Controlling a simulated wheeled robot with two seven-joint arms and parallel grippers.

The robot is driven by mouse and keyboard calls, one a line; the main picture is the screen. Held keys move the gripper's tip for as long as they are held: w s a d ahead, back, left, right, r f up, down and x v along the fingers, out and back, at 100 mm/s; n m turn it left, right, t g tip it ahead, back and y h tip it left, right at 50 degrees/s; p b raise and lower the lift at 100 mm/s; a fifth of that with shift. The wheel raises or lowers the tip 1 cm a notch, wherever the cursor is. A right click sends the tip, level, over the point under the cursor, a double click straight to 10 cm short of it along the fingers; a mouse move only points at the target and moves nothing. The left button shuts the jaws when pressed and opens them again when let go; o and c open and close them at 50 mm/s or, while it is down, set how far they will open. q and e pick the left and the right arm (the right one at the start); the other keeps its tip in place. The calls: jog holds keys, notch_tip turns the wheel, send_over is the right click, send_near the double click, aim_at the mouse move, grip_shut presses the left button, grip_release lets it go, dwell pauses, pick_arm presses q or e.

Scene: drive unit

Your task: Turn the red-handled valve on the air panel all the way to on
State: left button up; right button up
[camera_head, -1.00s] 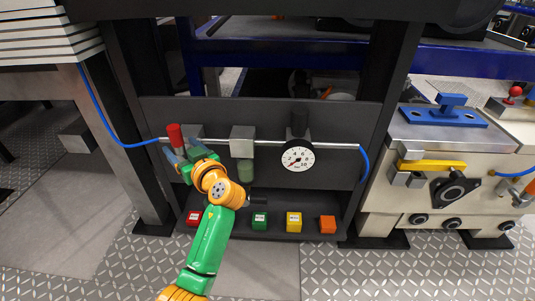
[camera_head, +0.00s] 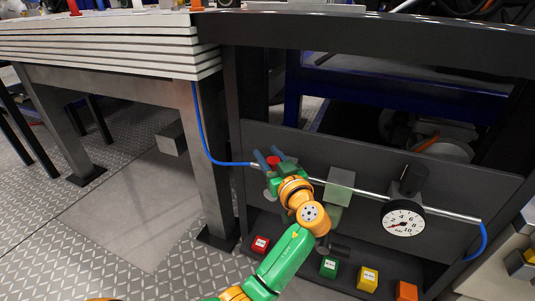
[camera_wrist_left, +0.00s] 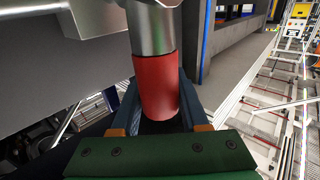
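The red valve handle (camera_head: 273,163) is at the left end of the pipe on the dark air panel (camera_head: 300,148). It is partly hidden by my left gripper (camera_head: 270,160). In the left wrist view, the red handle (camera_wrist_left: 156,86) hangs from a silver valve body (camera_wrist_left: 152,28), its free end toward the palm. The fingers of my left gripper (camera_wrist_left: 157,100) lie close along both sides and look shut on it. The pressure gauge (camera_head: 404,219) on the right of the pipe has its needle at the low end. My right gripper is not in view.
A grey block (camera_head: 339,187) sits on the pipe between handle and gauge. A blue hose (camera_head: 207,140) joins the pipe at left. Below, a shelf holds red (camera_head: 260,244), green (camera_head: 328,267), yellow (camera_head: 367,279) and orange (camera_head: 406,291) blocks. A stacked-top table (camera_head: 110,45) stands left.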

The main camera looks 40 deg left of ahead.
pick_arm(q)
grip_shut()
dwell(1.1)
